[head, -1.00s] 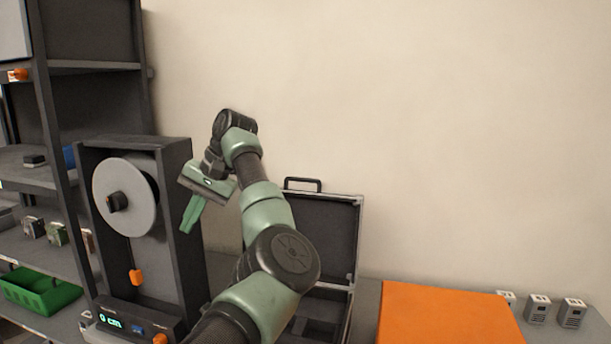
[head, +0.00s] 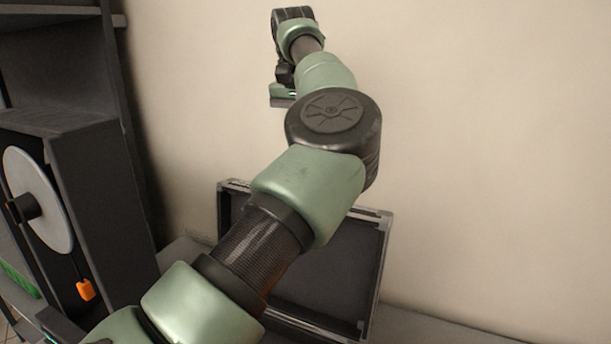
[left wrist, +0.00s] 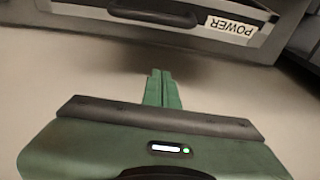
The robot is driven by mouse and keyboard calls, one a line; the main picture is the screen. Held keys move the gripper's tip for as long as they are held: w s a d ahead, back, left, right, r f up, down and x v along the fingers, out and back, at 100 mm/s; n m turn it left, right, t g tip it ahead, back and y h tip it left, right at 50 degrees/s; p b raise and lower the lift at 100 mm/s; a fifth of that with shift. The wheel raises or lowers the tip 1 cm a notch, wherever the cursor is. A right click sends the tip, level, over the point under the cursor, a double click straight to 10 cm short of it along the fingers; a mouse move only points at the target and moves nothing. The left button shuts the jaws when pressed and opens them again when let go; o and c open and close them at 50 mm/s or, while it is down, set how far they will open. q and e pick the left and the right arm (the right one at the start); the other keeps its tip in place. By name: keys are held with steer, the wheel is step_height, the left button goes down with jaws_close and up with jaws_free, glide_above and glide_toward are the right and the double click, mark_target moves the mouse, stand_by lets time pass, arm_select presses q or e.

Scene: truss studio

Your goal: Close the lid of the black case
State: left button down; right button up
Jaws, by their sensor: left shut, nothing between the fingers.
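The black case's lid (head: 352,262) stands open and upright in front of the wall in the head view. My arm covers its left part, and the case's lower body is mostly out of frame. In the left wrist view the lid's metal edge (left wrist: 190,41), black handle (left wrist: 153,12) and upside-down POWER label (left wrist: 232,27) show at the top. My left gripper (left wrist: 161,75) has its green fingers together and empty, apart from the lid. In the head view it is high above the lid, near the wall, fingers hidden. My right gripper is not in view.
A dark machine (head: 85,190) with a grey disc (head: 37,200) and an orange part (head: 86,290) stands left of the case. A dark shelf (head: 60,70) is behind it. The plain wall (head: 490,150) on the right is free of objects.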

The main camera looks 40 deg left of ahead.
arm_select(q)
step_height(320, 180, down, 10)
steer(key=p, duration=0.1)
steer(key=s, duration=0.1)
steer(key=s+d+r+p, duration=0.1)
steer(key=s, duration=0.1)
steer(key=shift+r, duration=0.2)
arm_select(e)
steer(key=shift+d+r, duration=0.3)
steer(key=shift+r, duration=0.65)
arm_select(q)
steer(key=shift+a, duration=0.1)
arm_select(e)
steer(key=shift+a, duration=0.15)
